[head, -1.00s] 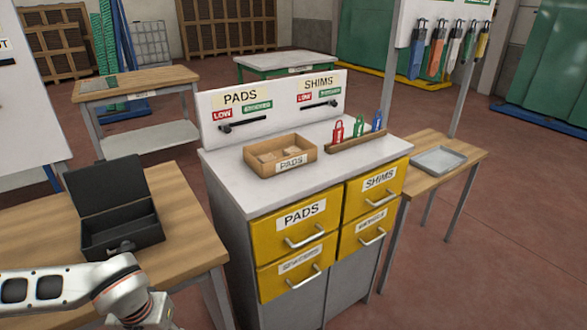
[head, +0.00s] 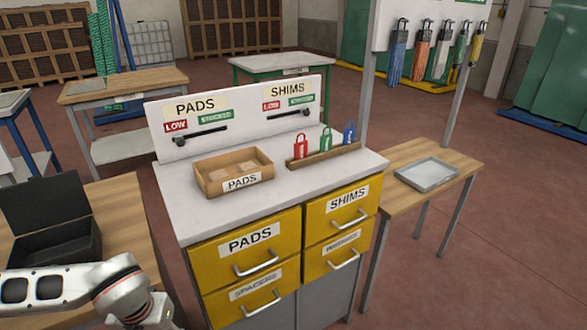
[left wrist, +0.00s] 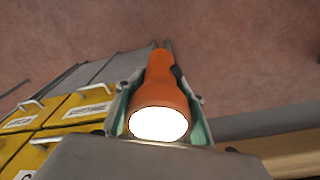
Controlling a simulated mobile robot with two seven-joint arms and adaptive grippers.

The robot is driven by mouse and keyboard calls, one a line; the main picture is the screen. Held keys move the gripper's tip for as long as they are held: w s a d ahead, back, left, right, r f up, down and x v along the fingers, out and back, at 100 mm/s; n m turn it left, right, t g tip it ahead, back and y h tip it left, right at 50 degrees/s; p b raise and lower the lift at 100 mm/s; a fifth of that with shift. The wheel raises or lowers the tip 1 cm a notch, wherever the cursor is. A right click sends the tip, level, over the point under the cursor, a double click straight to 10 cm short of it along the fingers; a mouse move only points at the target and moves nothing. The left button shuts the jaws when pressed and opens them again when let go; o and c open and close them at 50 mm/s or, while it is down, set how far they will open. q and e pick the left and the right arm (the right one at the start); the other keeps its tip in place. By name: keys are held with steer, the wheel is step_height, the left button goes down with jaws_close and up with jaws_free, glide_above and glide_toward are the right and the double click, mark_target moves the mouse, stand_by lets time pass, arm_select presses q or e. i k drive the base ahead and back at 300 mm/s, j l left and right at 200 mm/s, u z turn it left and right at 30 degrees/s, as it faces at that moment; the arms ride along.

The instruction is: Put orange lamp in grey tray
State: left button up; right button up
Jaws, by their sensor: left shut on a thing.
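The orange lamp (left wrist: 160,88) is in the left wrist view, its bright white lens facing the camera. My left gripper (left wrist: 162,100) is shut on it, one finger on each side of its body. In the head view my left arm comes in at the lower left, and the gripper and lamp are below the picture's edge. The grey tray (head: 401,180) lies flat on a small wooden table at the right, beyond the cabinet. It looks empty. My right gripper is in neither view.
A cabinet with yellow drawers (head: 246,246) stands between my left arm and the tray's wooden table (head: 391,201). On its top are a cardboard pads box (head: 206,187) and a wooden rack (head: 300,164) with coloured padlock-shaped tags. An open black case (head: 50,251) sits on the left bench.

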mark_target(427, 174)
steer(key=i+l, duration=0.2)
steer(key=l, duration=0.3)
steer(key=i+l, duration=0.15)
steer(key=l, duration=0.35)
steer(key=i+l+u, duration=0.1)
steer(key=l, duration=0.4)
steer(key=i+l, duration=0.25)
steer(key=l, duration=0.25)
steer(key=i+l+u, duration=0.1)
steer(key=l, duration=0.45)
steer(key=i+l, duration=0.2)
steer(key=l, duration=0.3)
steer(key=i+l, duration=0.15)
steer(key=l, duration=0.4)
steer(key=i+l+u, duration=0.1)
steer(key=l, duration=0.4)
